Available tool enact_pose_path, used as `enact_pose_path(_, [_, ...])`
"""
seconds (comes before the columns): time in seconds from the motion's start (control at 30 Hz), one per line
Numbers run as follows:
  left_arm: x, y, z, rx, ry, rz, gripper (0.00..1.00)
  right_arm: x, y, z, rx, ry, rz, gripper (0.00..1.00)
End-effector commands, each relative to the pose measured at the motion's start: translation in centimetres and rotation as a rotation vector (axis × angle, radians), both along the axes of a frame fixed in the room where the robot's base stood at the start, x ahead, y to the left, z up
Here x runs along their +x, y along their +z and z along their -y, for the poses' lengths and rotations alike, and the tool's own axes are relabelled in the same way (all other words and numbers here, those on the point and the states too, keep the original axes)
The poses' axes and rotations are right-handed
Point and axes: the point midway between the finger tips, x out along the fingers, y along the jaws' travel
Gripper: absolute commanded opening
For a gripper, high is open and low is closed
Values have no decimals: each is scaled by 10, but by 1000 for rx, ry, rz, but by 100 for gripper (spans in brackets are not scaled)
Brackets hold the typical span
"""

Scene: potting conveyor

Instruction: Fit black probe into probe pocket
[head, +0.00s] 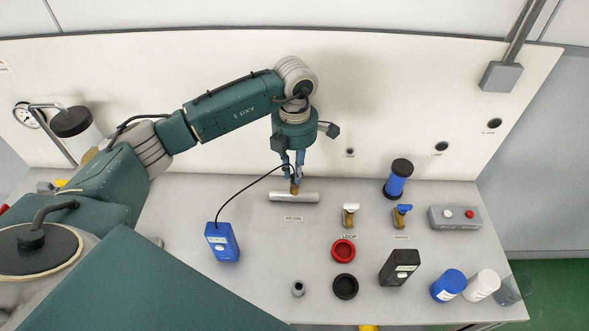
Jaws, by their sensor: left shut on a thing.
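My left gripper (297,178) points down over a short silver pipe (308,197) lying on the bench. It is shut on the black probe, which is mostly hidden between the fingers. A thin black cable (240,197) arcs from the blue meter (222,241) up to the fingers. A small brass probe pocket (295,189) stands upright on the pipe, directly below the fingertips. I cannot tell whether the probe tip is inside the pocket or just above it. My right gripper is not in view.
Two brass valves, one white-handled (349,210) and one blue-handled (402,211), stand right of the pipe. A red ring (343,250), black ring (345,286) and black meter (399,267) lie nearer. A grey button box (455,217) sits far right.

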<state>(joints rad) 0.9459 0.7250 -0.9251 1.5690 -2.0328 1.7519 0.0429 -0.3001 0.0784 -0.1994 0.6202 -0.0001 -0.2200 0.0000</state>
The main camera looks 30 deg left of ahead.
Motion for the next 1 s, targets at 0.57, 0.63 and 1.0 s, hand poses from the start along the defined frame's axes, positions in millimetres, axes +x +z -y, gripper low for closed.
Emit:
enact_pose_path(0.57, [0,-16,0,0,1,0,0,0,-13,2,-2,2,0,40])
enact_pose_path(0.63, [0,-16,0,-1,1,1,18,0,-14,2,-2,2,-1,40])
enact_pose_path(1.0, [0,-15,0,0,0,0,38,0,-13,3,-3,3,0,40])
